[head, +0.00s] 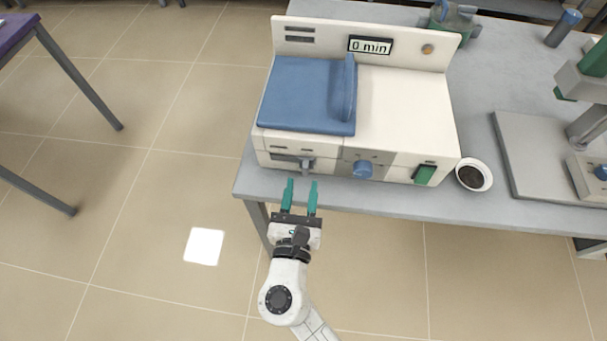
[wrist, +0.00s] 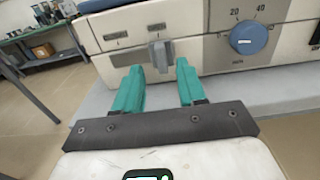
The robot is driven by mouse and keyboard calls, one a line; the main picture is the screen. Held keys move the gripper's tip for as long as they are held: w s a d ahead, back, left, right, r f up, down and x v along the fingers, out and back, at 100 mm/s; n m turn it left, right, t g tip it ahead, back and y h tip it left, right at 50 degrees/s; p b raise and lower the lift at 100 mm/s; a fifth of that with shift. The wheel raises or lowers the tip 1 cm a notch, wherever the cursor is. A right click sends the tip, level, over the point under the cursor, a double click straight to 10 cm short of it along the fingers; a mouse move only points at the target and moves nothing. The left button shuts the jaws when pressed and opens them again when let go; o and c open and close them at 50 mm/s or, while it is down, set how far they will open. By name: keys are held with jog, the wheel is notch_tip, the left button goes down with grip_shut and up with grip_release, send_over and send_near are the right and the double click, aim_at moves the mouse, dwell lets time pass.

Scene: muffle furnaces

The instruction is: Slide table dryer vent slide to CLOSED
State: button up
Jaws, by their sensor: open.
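The table dryer (head: 405,105) is a cream box with a blue lid, standing on the grey table. Its vent slide is a small grey knob (head: 307,164) on a dark slot at the front's lower left. In the wrist view the vent slide (wrist: 160,54) sits at the right part of its slot, below two small marks too blurred to read. My gripper (head: 302,192) is in front of the dryer, just short of the vent slide. In the wrist view my gripper (wrist: 161,88) has its teal fingers apart, one on each side of the knob's line, with nothing between them.
A blue dial (head: 362,169) and a green switch (head: 425,174) are on the dryer's front, right of the slide. A bowl of dark material (head: 473,176) stands beside the dryer. The grey table's front edge (head: 380,202) runs below.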

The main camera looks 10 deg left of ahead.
aim_at(305, 172)
jog(key=shift+w+d, duration=0.15)
jog(key=shift+w, duration=1.55)
jog(key=shift+c, duration=0.4)
grip_shut()
